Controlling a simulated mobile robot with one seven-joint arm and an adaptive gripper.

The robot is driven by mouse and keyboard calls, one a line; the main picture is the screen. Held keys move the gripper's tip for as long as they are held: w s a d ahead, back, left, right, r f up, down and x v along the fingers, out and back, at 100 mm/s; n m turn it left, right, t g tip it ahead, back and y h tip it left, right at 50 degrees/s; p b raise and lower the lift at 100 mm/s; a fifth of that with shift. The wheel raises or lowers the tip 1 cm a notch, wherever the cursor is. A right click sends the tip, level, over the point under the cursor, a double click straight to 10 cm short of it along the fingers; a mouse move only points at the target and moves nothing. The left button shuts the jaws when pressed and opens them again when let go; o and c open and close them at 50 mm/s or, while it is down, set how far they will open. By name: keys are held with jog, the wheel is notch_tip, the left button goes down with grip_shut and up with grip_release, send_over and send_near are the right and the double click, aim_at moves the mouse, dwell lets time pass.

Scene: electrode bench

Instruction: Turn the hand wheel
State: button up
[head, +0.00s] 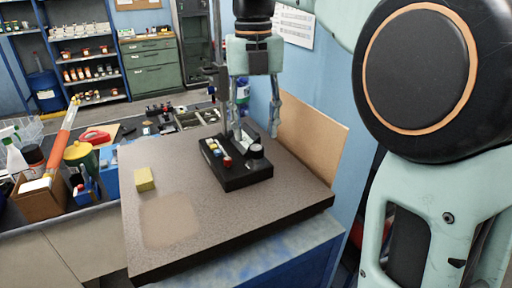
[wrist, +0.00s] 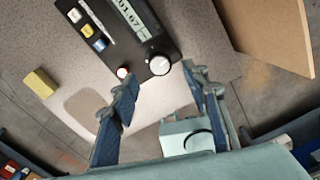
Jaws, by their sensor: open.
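A black instrument box (head: 245,178) stands on the speckled bench slab. On its top is a round silver-and-black knob (head: 256,150), which I take to be the hand wheel; it also shows in the wrist view (wrist: 160,66). A red button (wrist: 123,72) sits left of it, and a digital readout (wrist: 130,16) lies above it in that view. My gripper (head: 256,136) points down over the box, its fingers spread. In the wrist view its fingertips (wrist: 160,84) are on both sides just below the knob, with nothing between them. I cannot tell the height gap.
A yellow block (head: 145,179) lies on the slab (head: 190,255), left of the box. A tan board (head: 312,140) stands at the slab's right back edge. A dark upright post (head: 222,95) rises behind the box. The slab's front is clear.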

aim_at(256, 148)
jog(key=shift+f+b, duration=0.35)
jog(key=shift+f, duration=1.8)
jog(key=shift+c, duration=0.4)
grip_shut()
